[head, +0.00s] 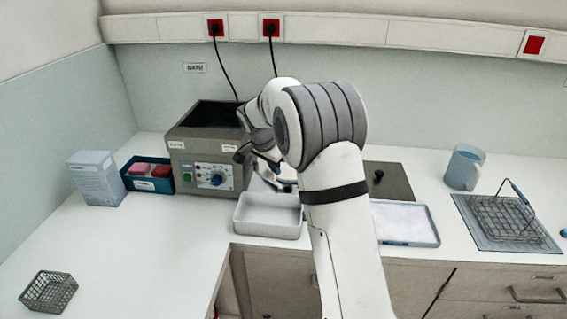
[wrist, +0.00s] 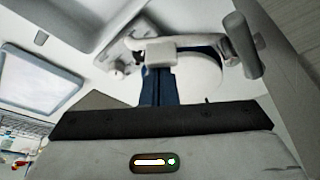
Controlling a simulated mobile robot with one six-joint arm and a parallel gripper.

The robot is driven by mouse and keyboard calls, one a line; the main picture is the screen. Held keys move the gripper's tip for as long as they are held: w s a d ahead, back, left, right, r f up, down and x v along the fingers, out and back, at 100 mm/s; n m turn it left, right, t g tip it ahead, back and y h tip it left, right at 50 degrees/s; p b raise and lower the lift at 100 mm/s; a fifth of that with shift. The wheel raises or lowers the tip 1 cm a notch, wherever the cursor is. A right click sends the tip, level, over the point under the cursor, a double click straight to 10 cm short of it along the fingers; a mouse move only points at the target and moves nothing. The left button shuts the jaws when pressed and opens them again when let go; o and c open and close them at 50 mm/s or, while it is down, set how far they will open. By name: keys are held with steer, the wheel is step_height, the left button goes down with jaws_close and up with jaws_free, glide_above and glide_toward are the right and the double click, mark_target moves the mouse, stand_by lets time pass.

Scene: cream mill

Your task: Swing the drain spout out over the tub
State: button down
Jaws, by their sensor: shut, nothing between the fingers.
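The white tub (head: 268,218) sits on the counter in front of the grey bath (head: 200,165). Part of a pale rim, likely the tub's, shows at the upper left of the wrist view (wrist: 78,25). A pale bar with a grey cylindrical end (wrist: 244,45), which looks like the drain spout, lies just past my gripper (wrist: 158,72) in the wrist view. My gripper's fingers are together and empty, close to this bar; I cannot tell whether they touch it. In the head view my wrist hides most of the spout area between bath and tub.
A blue-edged tray (head: 404,224) lies right of the tub, with a dark plate (head: 390,180) behind it. A blue box with red items (head: 147,174) and a carton (head: 96,178) stand left of the bath. A wire basket (head: 48,291) is at the front left; the left counter is mostly clear.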

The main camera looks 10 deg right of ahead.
stand_by(0.3)
steer(key=b, duration=0.1)
steer(key=s+a+b, duration=0.1)
steer(key=b, duration=0.1)
steer(key=shift+a+f, duration=0.2)
steer(key=shift+f, duration=0.05)
steer(key=shift+s+a+r+b, duration=0.15)
steer(key=shift+s+a+b, duration=0.2)
steer(key=shift+a+b, duration=0.15)
steer(key=shift+r, duration=0.15)
